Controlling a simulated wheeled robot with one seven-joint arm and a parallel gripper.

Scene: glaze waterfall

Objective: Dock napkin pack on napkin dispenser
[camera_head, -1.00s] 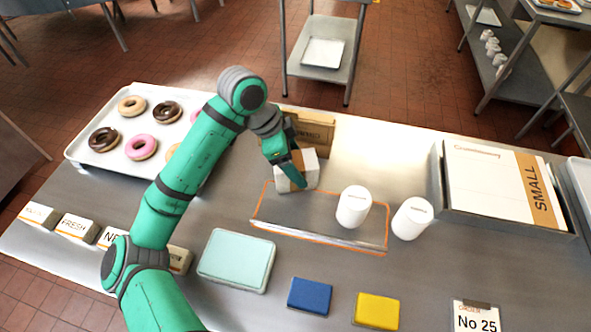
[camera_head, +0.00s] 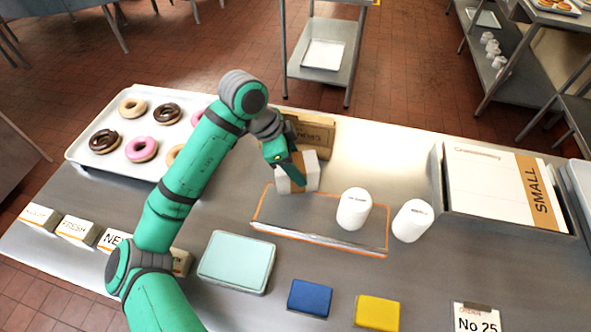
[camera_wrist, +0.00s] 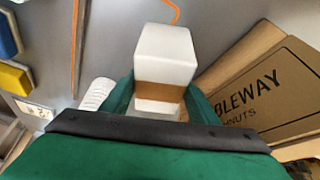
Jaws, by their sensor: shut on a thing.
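The napkin pack (camera_head: 312,172) is a white block with a brown band; it also shows in the wrist view (camera_wrist: 165,55). My gripper (camera_head: 297,174) is shut on it, with green fingers on either side. In the head view the pack appears at the back left end of a low grey metal plate with an orange outline (camera_head: 290,212). I cannot tell whether the pack touches the plate or hangs just above it. No part is clearly marked as the napkin dispenser; the plate may be it. My fingers hide part of the pack.
A brown cardboard box (camera_head: 312,132) stands close behind the pack. Two white cylinders, one (camera_head: 354,209) on the plate and one (camera_head: 412,220) by its right end, stand nearby. A doughnut tray (camera_head: 84,158) lies left, a box tray (camera_head: 438,190) right.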

